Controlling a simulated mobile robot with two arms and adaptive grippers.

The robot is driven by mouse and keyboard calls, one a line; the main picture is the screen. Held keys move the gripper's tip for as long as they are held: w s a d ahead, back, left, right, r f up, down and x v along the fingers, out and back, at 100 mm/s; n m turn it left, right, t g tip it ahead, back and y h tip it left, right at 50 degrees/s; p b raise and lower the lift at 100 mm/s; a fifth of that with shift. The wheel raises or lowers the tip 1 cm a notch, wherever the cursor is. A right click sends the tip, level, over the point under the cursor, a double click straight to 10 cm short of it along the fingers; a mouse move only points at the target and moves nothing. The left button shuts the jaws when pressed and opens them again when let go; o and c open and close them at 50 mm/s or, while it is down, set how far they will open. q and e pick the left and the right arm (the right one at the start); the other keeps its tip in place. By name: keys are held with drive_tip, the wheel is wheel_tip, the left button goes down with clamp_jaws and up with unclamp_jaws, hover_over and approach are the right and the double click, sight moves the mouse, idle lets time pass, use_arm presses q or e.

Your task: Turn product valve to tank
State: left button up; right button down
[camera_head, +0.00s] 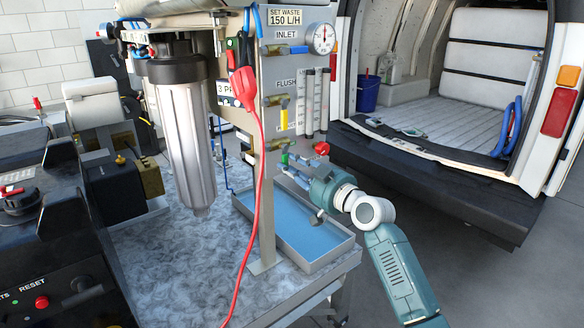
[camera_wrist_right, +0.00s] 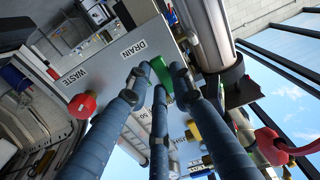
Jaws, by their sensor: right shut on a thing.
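My right gripper (camera_head: 287,168) reaches from the lower right to the low front of the valve panel (camera_head: 271,105). In the right wrist view, its blue fingers (camera_wrist_right: 159,78) are closed around a green valve handle (camera_wrist_right: 160,98) beside the DRAIN label (camera_wrist_right: 134,49). The green handle (camera_head: 285,156) shows only as a small patch in the head view. The fingers hide part of it, and I cannot read the words "product" or "tank" near it. My left gripper is not in view.
A red knob (camera_wrist_right: 82,105) sits by the WASTE label in the wrist view. A red cable (camera_head: 261,165) hangs before the panel. A van (camera_head: 455,140) stands open at right.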

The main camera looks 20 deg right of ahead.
use_arm(q)
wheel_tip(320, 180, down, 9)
drive_tip(key=b, duration=0.9)
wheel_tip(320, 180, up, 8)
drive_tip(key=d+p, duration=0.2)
drive_tip(key=p, duration=0.6)
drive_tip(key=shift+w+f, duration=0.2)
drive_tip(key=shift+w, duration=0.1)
use_arm(e)
drive_tip(key=w+d+r+n, duration=0.1)
drive_tip(key=d+r+n, duration=0.3)
drive_tip(key=n, duration=1.4)
drive_tip(key=shift+w+r, duration=0.25)
drive_tip(key=shift+r, duration=0.35)
drive_tip(key=c, duration=1.5)
unclamp_jaws()
